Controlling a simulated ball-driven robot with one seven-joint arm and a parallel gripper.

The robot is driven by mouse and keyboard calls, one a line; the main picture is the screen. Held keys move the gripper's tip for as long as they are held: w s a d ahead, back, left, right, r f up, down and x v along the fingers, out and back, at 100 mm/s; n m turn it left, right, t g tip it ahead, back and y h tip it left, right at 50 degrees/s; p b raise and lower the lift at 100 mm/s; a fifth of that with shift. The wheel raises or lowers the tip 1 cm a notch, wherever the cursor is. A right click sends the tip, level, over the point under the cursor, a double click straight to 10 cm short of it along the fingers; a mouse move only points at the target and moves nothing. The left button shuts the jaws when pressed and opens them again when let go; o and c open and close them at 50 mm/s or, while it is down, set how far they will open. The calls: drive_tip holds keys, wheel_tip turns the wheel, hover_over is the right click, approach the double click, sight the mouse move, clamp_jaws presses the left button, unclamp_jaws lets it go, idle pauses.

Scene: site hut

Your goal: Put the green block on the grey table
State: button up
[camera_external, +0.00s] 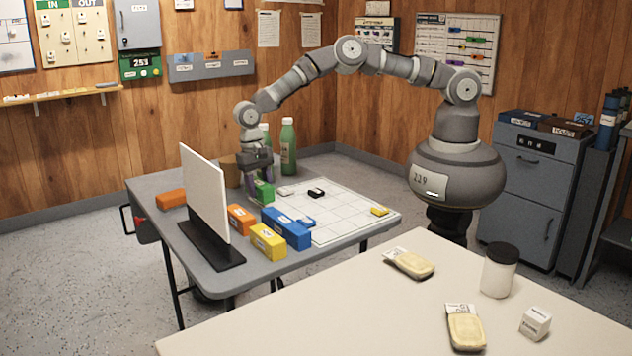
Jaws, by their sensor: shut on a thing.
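The green block (264,192) is at the back of the grey table (160,183), beside the left edge of a white gridded sheet. My gripper (259,180) points down and is shut on the green block. The block looks at or just above the table top; I cannot tell whether it touches the surface.
A white upright panel (204,190) on a dark base stands on the grey table. Orange (241,219), yellow (268,240) and blue (286,227) blocks lie in front of the gripper. Green bottles (288,147) and a brown pot (230,171) stand behind. A cream table (390,310) is in front.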

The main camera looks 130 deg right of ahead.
drive_tip(key=shift+f+b, duration=0.8)
drive_tip(key=shift+f, duration=0.9)
drive_tip(key=shift+f, duration=0.15)
drive_tip(key=o, duration=1.1)
drive_tip(key=shift+o, duration=0.2)
